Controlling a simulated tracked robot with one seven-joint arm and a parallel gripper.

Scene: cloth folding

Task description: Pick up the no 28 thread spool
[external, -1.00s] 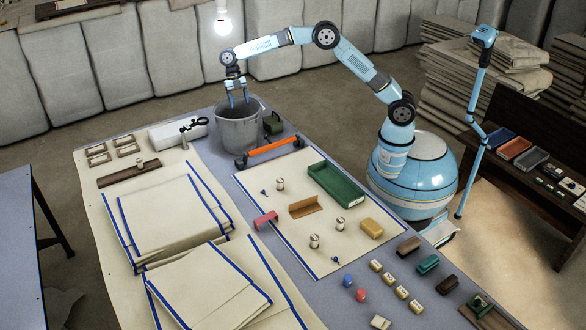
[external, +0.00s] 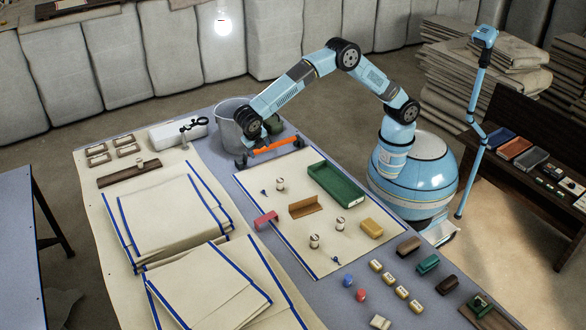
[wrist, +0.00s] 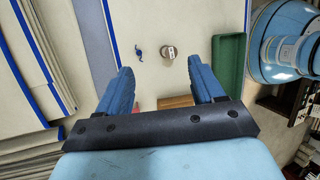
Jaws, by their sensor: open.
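Three pale thread spools stand on the cream cloth with blue edging: one at the back (external: 280,184) and two nearer the front, a right one (external: 340,224) and a left one (external: 314,241). I cannot read their numbers. In the wrist view one spool (wrist: 169,53) shows just beyond my gripper (wrist: 158,66), slightly right of the middle between the fingertips. It appears to be the back spool. My gripper is open, with nothing between its blue fingers. In the external view the fingers are hidden or too unclear to tell, near the orange bar.
A green tray (external: 336,184) lies right of the back spool, and a small blue piece (external: 264,192) left of it. A brown angled block (external: 305,207), pink block (external: 265,219) and yellow block (external: 371,229) are nearby. An orange-handled bar (external: 275,147) and bucket (external: 231,128) stand behind.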

